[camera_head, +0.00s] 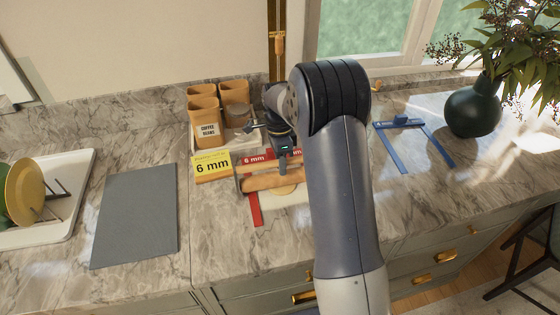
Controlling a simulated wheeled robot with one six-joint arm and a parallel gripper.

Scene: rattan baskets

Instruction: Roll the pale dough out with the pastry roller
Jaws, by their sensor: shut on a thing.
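The pastry roller (262,181) is a light wooden cylinder with a grey metal side bracket, lying level in the middle of the counter. My gripper (283,160) is above it, pointing down, and shut on the roller's upper part; the fingertips are small and partly hidden. The pale dough (286,190) shows as a small yellowish patch just below the roller, on a cream board (270,216). The roller and my arm hide the rest of the dough. I cannot tell whether the roller touches it.
A red 6 mm frame (255,210) borders the board, with a yellow 6 mm sign (212,164) to its left. Canisters (207,129) stand behind. A blue frame (387,147) and dark vase (473,110) are right. A grey mat (136,215) and dish tray (75,205) are left.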

